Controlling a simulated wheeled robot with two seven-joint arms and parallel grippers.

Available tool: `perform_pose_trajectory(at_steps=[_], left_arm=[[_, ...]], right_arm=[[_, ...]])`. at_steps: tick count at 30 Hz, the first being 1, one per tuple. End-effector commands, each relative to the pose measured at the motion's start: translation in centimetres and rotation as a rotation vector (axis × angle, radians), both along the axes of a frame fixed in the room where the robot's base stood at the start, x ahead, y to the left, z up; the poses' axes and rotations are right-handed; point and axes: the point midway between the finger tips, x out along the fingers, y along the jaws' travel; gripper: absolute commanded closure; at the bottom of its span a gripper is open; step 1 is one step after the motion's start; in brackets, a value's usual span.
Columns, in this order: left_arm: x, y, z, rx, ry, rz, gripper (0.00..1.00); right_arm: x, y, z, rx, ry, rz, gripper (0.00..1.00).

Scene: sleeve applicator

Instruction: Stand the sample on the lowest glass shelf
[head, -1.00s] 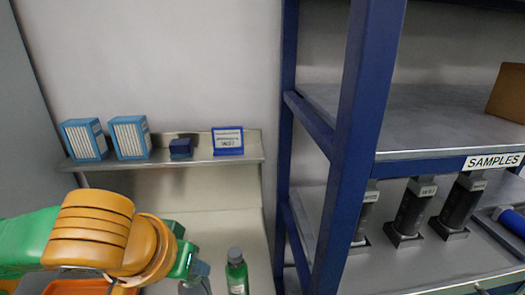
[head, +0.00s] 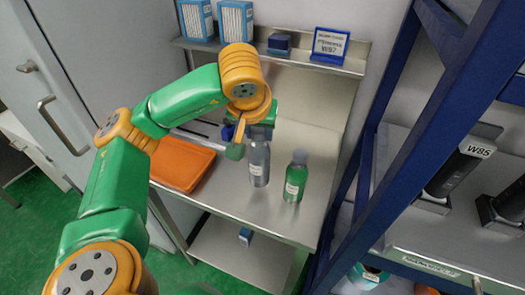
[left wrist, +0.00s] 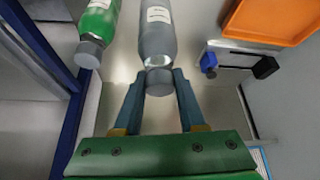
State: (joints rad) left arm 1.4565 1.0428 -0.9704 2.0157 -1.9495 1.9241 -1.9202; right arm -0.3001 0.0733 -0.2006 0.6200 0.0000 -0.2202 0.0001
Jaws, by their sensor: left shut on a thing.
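My left gripper (head: 257,132) is shut on the grey cap of a grey bottle (head: 259,163) with a white label. In the left wrist view the two fingers (left wrist: 158,82) flank the cap, and the bottle (left wrist: 157,38) is upright or nearly so. Its base is at or just above the metal bench (head: 235,197); I cannot tell which. A green bottle (head: 295,177) with a grey cap stands on the bench to its right. Dark cylinders in square holders, one labelled W85 (head: 452,170), stand on the rack at right. No shelf is clearly glass. My right gripper is not in view.
An orange tray (head: 183,163) lies on the bench at left. A wall ledge (head: 300,59) bears blue-white boxes (head: 236,20), a dark blue block (head: 279,43) and a W87 sign (head: 330,44). The rack's blue post (head: 405,140) stands right of the bench. A lower bench shelf (head: 240,262) shows.

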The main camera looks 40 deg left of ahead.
Motion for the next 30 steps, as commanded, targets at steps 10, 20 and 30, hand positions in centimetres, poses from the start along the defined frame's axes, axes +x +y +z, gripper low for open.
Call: perform_pose_trajectory(at_steps=[10,20,30], left_arm=[[1.5,0.6,-4.4,0.001,-0.001,-0.001,1.0],[1.5,0.6,-5.1,-0.001,-0.003,-0.002,0.57],[1.5,0.5,-5.0,-0.001,-0.003,-0.002,0.3]], right_arm=[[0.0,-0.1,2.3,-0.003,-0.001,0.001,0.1],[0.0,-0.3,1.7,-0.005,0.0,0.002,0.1],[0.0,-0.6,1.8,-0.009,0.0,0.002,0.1]])
